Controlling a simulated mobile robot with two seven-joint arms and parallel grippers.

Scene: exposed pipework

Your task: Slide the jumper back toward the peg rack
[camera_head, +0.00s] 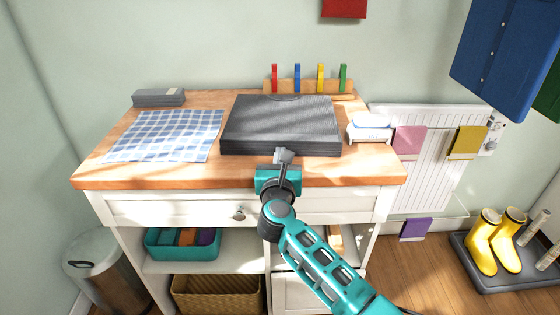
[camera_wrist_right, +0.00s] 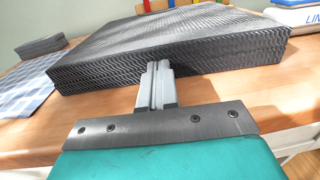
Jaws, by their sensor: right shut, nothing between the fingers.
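The jumper (camera_head: 282,122) is a dark grey, ribbed, folded block lying flat on the wooden top. It also fills the upper middle of the right wrist view (camera_wrist_right: 170,45). The peg rack (camera_head: 309,86) is a wooden strip at the back with red, blue, yellow and green pegs, just behind the jumper's far edge. My right gripper (camera_head: 284,153) is shut and empty, its fingertips at the middle of the jumper's front edge. In the right wrist view its fingers (camera_wrist_right: 155,72) meet and appear to touch the front face. My left gripper is not in view.
A blue checked cloth (camera_head: 166,135) lies left of the jumper, with a grey folded item (camera_head: 158,97) behind it. A white and blue stack (camera_head: 369,128) sits close on the right. Bare wood (camera_head: 225,172) runs along the front of the top.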

